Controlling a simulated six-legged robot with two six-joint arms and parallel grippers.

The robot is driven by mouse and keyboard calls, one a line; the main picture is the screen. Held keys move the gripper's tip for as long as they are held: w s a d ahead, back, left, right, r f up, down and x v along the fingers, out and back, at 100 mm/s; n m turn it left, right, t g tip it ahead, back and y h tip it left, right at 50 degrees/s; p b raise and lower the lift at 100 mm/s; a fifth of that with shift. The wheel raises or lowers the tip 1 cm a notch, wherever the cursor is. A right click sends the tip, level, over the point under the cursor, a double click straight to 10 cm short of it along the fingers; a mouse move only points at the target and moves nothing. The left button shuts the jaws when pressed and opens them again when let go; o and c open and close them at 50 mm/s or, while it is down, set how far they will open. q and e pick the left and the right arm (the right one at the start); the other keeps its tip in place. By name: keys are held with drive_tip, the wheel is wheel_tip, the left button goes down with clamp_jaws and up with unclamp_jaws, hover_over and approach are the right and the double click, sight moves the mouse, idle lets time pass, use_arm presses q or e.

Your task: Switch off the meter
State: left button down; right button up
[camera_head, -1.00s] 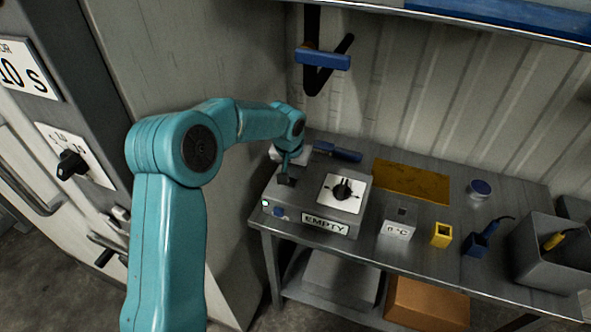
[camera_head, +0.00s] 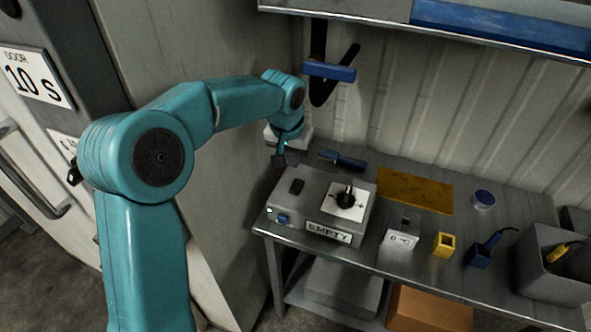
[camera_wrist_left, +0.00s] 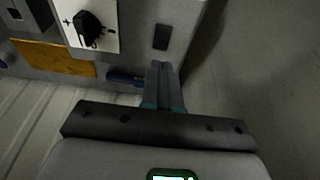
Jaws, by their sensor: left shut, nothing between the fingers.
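The meter (camera_head: 322,228) is a grey box at the left end of the bench with an "EMPTY" label on its front. On its top are a white plate with a black knob (camera_head: 346,197) and a small black switch (camera_head: 296,186). A small pale lamp (camera_head: 269,209) and a blue part show at its front left corner. My left gripper (camera_head: 285,160) is shut and empty, above the meter's back left edge, apart from the switch. In the left wrist view its closed fingers (camera_wrist_left: 163,70) point toward the switch (camera_wrist_left: 162,37), with the knob (camera_wrist_left: 88,28) to the left.
A blue-handled tool (camera_head: 343,160) lies behind the meter. To the right are a yellow mat (camera_head: 414,190), a small "°C" block (camera_head: 401,239), a yellow holder (camera_head: 444,244), a blue holder (camera_head: 479,254) and a grey bin (camera_head: 550,270). A shelf (camera_head: 430,32) overhangs the back.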

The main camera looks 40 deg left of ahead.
use_arm(q)
wheel_tip(320, 180, up, 3)
drive_tip(key=t+b, duration=0.1)
drive_tip(key=b, duration=0.2)
drive_tip(key=shift+w+a+f, duration=0.1)
drive_tip(key=shift+a+f, duration=0.05)
drive_tip(key=shift+f, duration=0.05)
idle(0.4)
drive_tip(key=p, duration=0.1)
approach(300, 182)
drive_tip(key=x, duration=0.5)
drive_tip(key=shift+w+f, duration=0.1)
drive_tip(key=shift+f, duration=0.65)
drive_tip(key=shift+w, duration=0.1)
